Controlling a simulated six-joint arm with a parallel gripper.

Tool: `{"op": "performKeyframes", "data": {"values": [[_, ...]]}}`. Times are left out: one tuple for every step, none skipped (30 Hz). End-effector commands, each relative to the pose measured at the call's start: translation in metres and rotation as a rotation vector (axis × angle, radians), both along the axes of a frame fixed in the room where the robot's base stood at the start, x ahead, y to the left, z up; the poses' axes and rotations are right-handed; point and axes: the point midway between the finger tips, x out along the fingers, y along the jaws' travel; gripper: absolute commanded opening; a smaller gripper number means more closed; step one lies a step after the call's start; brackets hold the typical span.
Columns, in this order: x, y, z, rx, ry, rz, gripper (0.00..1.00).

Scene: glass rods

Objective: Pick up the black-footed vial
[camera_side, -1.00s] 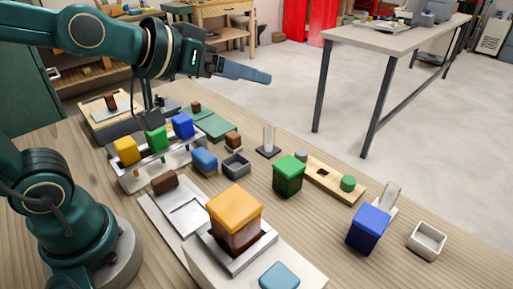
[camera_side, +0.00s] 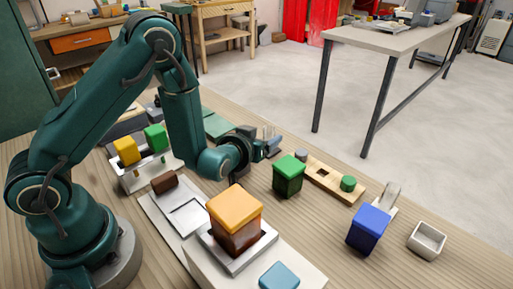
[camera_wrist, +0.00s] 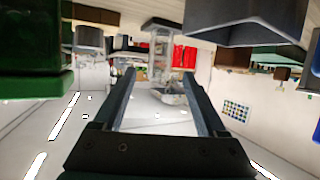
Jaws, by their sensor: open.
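The black-footed vial (camera_wrist: 160,62) is a clear glass tube. The wrist view is upside down, so its dark square foot (camera_wrist: 162,25) shows at the top. My gripper (camera_wrist: 160,78) is open, with one finger to each side of the vial's line; I cannot tell how far the fingertips reach past the glass. In the side view my gripper (camera_side: 273,145) is low at the vial's place, and the arm and fingers hide most of the vial and its foot.
A green-lidded block (camera_side: 289,175) stands close in front of the gripper. A wooden board with a green peg (camera_side: 348,184) lies to the right. An orange-topped block (camera_side: 235,210) stands nearer. A blue block (camera_side: 368,228) and a grey open box (camera_side: 427,240) are at the right.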

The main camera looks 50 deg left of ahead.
Motion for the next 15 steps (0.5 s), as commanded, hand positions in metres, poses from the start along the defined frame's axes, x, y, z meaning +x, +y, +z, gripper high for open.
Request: {"op": "performKeyframes", "data": {"values": [[-0.002, -0.001, -0.007, 0.003, 0.019, -0.004, 0.74], [-0.003, -0.001, -0.010, 0.004, 0.024, -0.005, 0.74], [-0.003, -0.001, -0.012, 0.004, 0.029, -0.006, 0.74], [-0.002, -0.001, -0.013, 0.005, 0.031, -0.007, 0.74], [-0.001, -0.001, -0.014, 0.005, 0.032, -0.007, 0.74], [0.002, 0.000, -0.015, 0.004, 0.031, -0.007, 0.74], [0.005, 0.001, -0.016, 0.003, 0.030, -0.008, 0.74], [0.007, 0.002, -0.017, 0.003, 0.032, -0.007, 0.74], [0.011, 0.004, -0.019, 0.003, 0.031, -0.006, 0.74], [0.014, 0.006, -0.020, 0.003, 0.031, -0.006, 0.74], [0.017, 0.007, -0.021, 0.004, 0.030, -0.006, 0.74], [0.021, 0.008, -0.023, 0.003, 0.030, -0.007, 0.74], [0.024, 0.009, -0.025, 0.003, 0.031, -0.007, 0.74], [0.026, 0.010, -0.025, 0.002, 0.029, -0.007, 0.74], [0.029, 0.011, -0.027, 0.003, 0.031, -0.007, 0.74]]}}
